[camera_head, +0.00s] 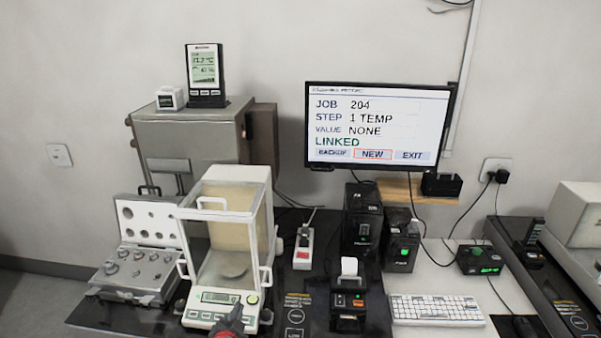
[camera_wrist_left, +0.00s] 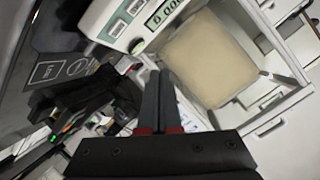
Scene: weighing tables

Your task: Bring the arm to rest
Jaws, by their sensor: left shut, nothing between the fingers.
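My left gripper (camera_head: 234,318) shows at the bottom edge of the head view, in front of the balance's display panel. In the left wrist view its two dark fingers (camera_wrist_left: 159,88) lie together, shut and empty. The white analytical balance (camera_head: 206,297) stands behind it, with a glass draft shield and a round pan inside. The balance also fills the upper part of the left wrist view (camera_wrist_left: 118,28). Whether the fingers touch the balance I cannot tell. Most of my left arm is hidden below the frame. My right gripper is not in view.
An open weight case (camera_head: 133,274) stands left of the balance. A monitor (camera_head: 376,125) shows STEP 1 TEMP. A thermometer display (camera_head: 205,73) stands on a cabinet.

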